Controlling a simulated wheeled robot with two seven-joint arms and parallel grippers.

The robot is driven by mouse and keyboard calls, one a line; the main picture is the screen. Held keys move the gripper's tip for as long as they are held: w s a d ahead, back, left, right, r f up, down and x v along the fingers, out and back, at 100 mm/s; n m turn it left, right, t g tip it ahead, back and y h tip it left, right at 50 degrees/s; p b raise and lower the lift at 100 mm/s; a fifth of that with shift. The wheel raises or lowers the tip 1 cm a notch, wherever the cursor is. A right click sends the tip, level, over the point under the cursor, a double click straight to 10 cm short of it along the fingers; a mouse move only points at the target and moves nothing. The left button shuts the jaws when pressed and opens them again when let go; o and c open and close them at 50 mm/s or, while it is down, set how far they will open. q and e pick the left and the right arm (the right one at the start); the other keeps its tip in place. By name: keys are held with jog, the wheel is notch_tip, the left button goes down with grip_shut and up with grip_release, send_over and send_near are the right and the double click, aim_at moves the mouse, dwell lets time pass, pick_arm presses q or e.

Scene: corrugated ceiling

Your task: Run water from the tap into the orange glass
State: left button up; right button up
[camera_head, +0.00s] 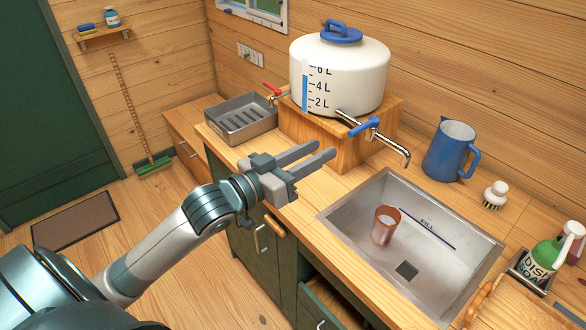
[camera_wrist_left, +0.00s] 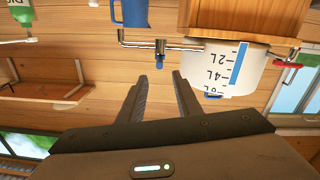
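The orange glass (camera_head: 384,226) stands upright in the steel sink (camera_head: 345,222), left of a dark drain. It looks empty, though its bottom is hard to see. The steel tap with a blue lever (camera_head: 366,127) comes from the white tank (camera_head: 345,68); its spout curves down over the sink's back edge. No water shows at the spout. The wrist view, upside down, shows the tap's blue lever (camera_wrist_left: 160,60) beyond my fingertips. My left gripper (camera_head: 326,151) is open and empty, above the counter, left of the tap and apart from it. My right gripper is out of view.
A second tap with a red lever (camera_head: 272,90) hangs over a grey tray (camera_head: 242,119). A blue jug (camera_head: 450,152), a brush (camera_head: 495,195) and a dish soap bottle (camera_head: 545,257) stand around the sink. A drawer (camera_head: 330,303) is open below.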

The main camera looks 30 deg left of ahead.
pick_arm(q)
jog(key=shift+p+v, duration=1.85)
jog(key=shift+v, duration=0.95)
